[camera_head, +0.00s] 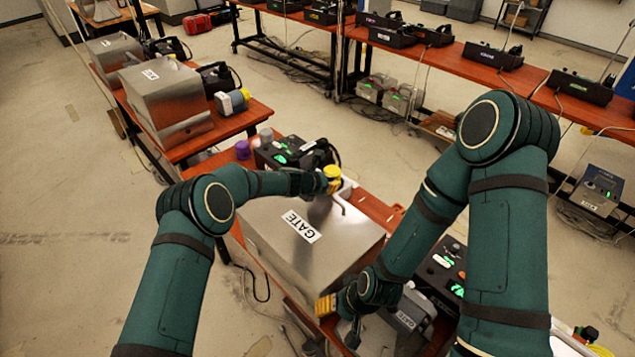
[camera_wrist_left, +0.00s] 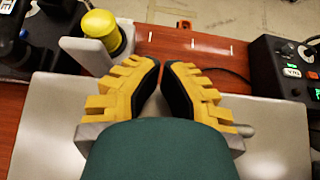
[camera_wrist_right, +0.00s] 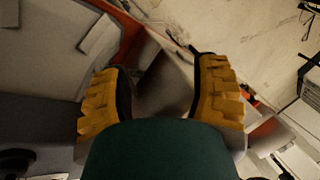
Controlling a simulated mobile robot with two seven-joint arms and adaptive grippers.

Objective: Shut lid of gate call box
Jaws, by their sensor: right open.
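The gate call box (camera_head: 335,240) is a grey metal box with a white GATE label on its upper face. It stands on a red-brown table, and I cannot tell how far its lid is from shut. My left gripper (camera_head: 332,181) is at the box's far edge; in the left wrist view (camera_wrist_left: 161,66) its yellow fingers come together above the table and nothing shows between them. Pale metal (camera_wrist_left: 45,130) lies under it. My right gripper (camera_head: 338,322) is open at the box's near right corner. In the right wrist view its fingers (camera_wrist_right: 162,75) stand apart, with a dim grey surface between them.
A yellow-topped cylinder on a white holder (camera_wrist_left: 103,35) stands close to my left gripper. Another metal box (camera_head: 168,100) is on the table behind left. Open floor lies left.

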